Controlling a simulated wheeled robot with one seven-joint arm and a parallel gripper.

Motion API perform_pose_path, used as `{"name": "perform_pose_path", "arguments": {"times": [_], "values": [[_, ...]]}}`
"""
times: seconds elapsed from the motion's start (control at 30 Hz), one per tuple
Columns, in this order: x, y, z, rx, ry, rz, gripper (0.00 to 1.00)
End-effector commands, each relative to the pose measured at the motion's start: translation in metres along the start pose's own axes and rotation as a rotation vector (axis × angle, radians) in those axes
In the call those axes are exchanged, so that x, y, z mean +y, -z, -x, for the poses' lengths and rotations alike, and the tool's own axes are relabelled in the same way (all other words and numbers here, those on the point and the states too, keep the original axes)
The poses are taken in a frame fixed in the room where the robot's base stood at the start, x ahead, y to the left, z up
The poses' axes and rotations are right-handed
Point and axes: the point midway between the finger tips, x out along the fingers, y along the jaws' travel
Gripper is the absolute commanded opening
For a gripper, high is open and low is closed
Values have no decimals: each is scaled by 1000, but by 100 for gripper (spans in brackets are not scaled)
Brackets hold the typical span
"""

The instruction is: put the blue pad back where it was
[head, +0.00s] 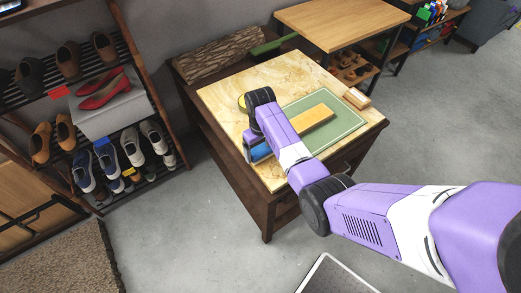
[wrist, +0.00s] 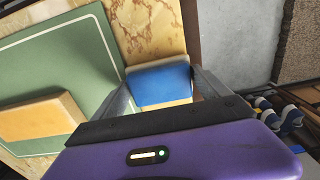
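The blue pad (wrist: 158,84) shows in the wrist view as a blue block with a pale lower band. It sits between the two grey fingers of my gripper (wrist: 163,84), which meet its left and right sides. In the head view the blue pad (head: 261,152) shows partly behind my arm, over the marbled board's near left part, beside the green mat (head: 346,120). My gripper is mostly hidden there by my own arm. I cannot tell whether the pad touches the board.
A wooden bar (head: 312,119) lies on the mat. A small wooden block (head: 357,98) and a yellow round thing (head: 241,102) lie on the marbled board (head: 225,94). A log (head: 220,55) and a green brush (head: 271,46) are behind. A shoe rack (head: 125,57) stands left.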

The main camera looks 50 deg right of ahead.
Motion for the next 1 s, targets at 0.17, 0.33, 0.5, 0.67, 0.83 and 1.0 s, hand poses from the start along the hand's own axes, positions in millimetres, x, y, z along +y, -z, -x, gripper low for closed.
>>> {"name": "perform_pose_path", "arguments": {"times": [0.17, 0.33, 0.5, 0.67, 0.83, 1.0], "values": [[0, -1, -4, 0, 1, 1, 100], [1, -2, -3, -2, 1, 0, 100], [1, -2, 13, 0, 0, -1, 100], [0, 0, 43, 3, 0, 0, 100], [0, 1, 81, 5, 0, 0, 100], [0, 0, 110, 2, 0, 0, 100]]}}
